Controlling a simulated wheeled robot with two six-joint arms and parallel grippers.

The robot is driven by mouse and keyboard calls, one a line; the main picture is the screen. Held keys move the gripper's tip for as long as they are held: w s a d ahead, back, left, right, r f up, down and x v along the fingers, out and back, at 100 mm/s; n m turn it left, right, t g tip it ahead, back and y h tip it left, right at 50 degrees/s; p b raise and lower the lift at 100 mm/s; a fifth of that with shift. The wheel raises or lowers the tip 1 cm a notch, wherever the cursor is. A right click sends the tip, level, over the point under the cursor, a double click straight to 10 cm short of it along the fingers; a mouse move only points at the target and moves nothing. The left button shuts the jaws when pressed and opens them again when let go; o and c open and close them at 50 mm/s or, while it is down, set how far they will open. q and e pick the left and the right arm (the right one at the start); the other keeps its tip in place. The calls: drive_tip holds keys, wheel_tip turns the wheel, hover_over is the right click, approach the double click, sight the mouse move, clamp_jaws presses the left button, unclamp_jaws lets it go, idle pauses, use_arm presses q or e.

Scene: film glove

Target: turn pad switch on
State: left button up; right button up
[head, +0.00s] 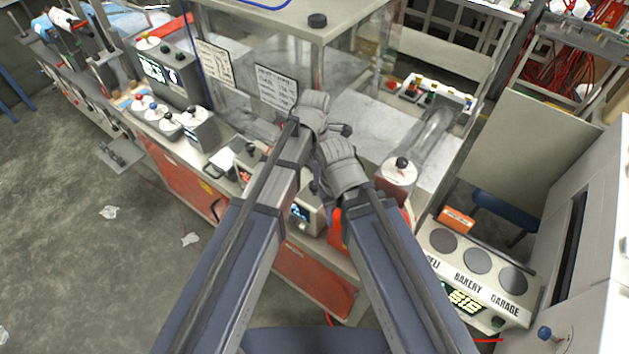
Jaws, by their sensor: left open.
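I cannot tell for certain which control is the pad switch. A pale panel (456,262) at lower right carries three round grey pads in a row, with the words DELI, BAKERY and GARAGE and a green lit display (464,299). My left gripper (341,130) is small and dark in the middle of the head view, in front of the glass case and well to the upper left of those pads. It is open and nothing shows between its fingers. My right arm's grey wrist (343,168) is just below it; its fingers cannot be made out.
Consoles with knobs and a screen (160,68) line the left. A glass case (350,60) stands behind my arms. A black knob (402,163) tops a pale cylinder near the case. An orange box (457,219) sits behind the pads.

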sight(314, 189)
use_arm(q)
wheel_tip(314, 189, down, 7)
drive_tip(key=b, duration=0.7)
drive_tip(key=shift+f, duration=0.2)
drive_tip(key=shift+r, duration=0.1)
drive_tip(key=shift+c, duration=0.2)
clamp_jaws()
